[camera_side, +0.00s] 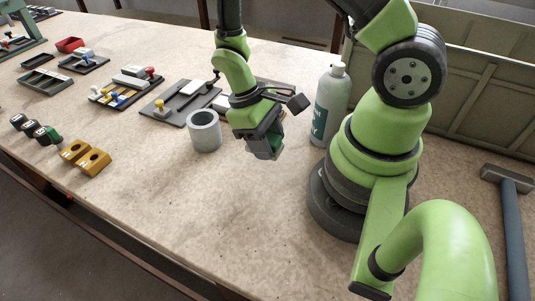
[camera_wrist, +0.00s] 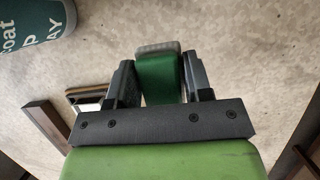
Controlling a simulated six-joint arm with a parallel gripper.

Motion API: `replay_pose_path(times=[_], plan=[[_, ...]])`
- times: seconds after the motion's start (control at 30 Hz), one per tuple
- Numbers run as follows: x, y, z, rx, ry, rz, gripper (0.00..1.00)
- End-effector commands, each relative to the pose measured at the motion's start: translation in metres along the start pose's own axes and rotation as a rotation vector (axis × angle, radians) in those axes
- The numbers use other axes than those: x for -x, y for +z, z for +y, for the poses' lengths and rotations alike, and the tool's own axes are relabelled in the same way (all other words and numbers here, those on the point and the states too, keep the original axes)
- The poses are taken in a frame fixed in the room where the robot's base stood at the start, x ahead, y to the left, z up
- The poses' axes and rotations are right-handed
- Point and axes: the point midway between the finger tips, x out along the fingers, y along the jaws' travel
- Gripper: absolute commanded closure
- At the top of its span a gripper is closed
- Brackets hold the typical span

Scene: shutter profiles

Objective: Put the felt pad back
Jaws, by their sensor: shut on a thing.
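My gripper (camera_side: 262,142) is shut on a green block with a pale grey layer at its far end, which I take to be the felt pad (camera_wrist: 161,80). In the wrist view the pad sits between the two dark fingers of my gripper (camera_wrist: 155,82), with the grey layer sticking out past the fingertips. In the side view the pad (camera_side: 266,152) is mostly hidden by the fingers. It is held above the bench, right of a grey open cylinder (camera_side: 204,139). A row of dark blocks, one green (camera_side: 47,136), lies at the left.
Plates with fittings (camera_side: 178,101) lie behind the cylinder. Yellow blocks (camera_side: 85,158) sit front left. A hammer (camera_side: 512,220) lies at the right. The bench front (camera_side: 210,210) is clear.

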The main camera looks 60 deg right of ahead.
Motion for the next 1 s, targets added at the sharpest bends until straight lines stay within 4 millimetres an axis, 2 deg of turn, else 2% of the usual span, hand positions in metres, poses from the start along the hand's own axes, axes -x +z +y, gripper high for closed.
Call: replay_pose_path(times=[0.3, 0.73, 0.77, 0.83, 0.87, 1.0], plan=[[-0.036, -0.015, 0.0, 0.0, 0.0, -0.003, 0.76], [-0.042, -0.017, 0.0, 0.0, 0.0, -0.001, 0.76], [-0.042, -0.017, 0.0, 0.0, 0.0, -0.001, 0.49], [-0.041, -0.017, 0.0, 0.0, 0.0, 0.0, 0.33], [-0.041, -0.017, 0.0, 0.0, 0.0, 0.0, 0.29], [-0.041, -0.017, 0.0, 0.0, 0.0, 0.0, 0.29]])
